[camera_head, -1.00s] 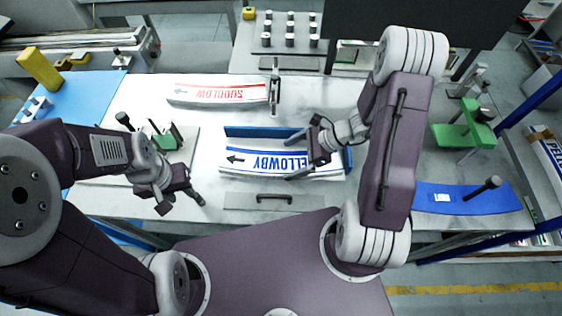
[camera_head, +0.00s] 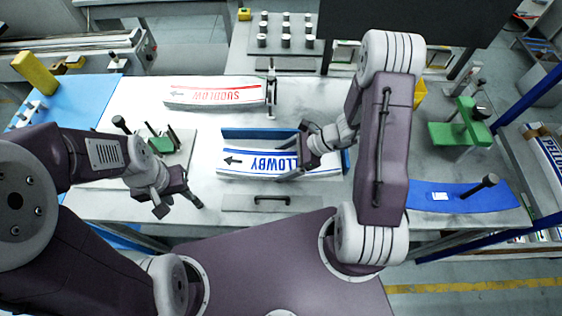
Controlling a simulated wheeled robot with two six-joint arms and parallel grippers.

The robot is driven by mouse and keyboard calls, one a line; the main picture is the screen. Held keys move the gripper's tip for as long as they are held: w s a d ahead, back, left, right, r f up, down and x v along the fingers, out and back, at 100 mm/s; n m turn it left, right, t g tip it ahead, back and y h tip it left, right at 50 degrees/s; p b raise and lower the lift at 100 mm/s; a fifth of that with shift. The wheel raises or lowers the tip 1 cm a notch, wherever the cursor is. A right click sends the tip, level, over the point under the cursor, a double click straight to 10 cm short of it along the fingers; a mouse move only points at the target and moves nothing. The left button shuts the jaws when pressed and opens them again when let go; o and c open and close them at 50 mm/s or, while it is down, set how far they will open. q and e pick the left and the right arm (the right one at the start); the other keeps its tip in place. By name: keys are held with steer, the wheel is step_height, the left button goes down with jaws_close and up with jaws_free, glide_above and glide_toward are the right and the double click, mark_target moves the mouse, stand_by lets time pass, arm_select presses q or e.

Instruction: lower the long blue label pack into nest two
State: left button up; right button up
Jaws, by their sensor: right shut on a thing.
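The long label pack (camera_head: 258,163), white with blue lettering and blue stripes, lies lengthwise left to right at the middle of the bench. A blue-walled nest (camera_head: 258,133) shows along its far side and at its right end. My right gripper (camera_head: 284,155) is shut across the pack right of its middle and covers part of the lettering. I cannot tell whether the pack rests on the nest floor or is just above it. My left gripper (camera_head: 179,205) is open and empty, left of the pack, over the bench's front part.
A red-lettered pack (camera_head: 215,93) lies behind, by a dark upright post (camera_head: 271,88). A plate with a handle (camera_head: 270,202) lies in front of the nest. A green fixture (camera_head: 160,144) stands behind my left gripper. A blue curved strip (camera_head: 462,202) lies at the right.

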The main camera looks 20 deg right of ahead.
mark_target(283, 164)
steer(key=shift+r, duration=0.45)
steer(key=r, duration=0.3)
steer(key=shift+s+r, duration=0.25)
steer(key=s+r, duration=0.1)
steer(key=s, duration=0.1)
steer(key=s+a+r, duration=0.1)
steer(key=s, duration=0.1)
steer(key=shift+a+r, duration=0.1)
steer(key=shift+r, duration=0.05)
steer(key=s+a+r+p, duration=0.2)
steer(key=s+r+p, duration=0.2)
steer(key=p, duration=1.3)
steer(key=s, duration=0.2)
steer(key=shift+s+r+p, duration=0.15)
steer(key=shift+s+p, duration=0.25)
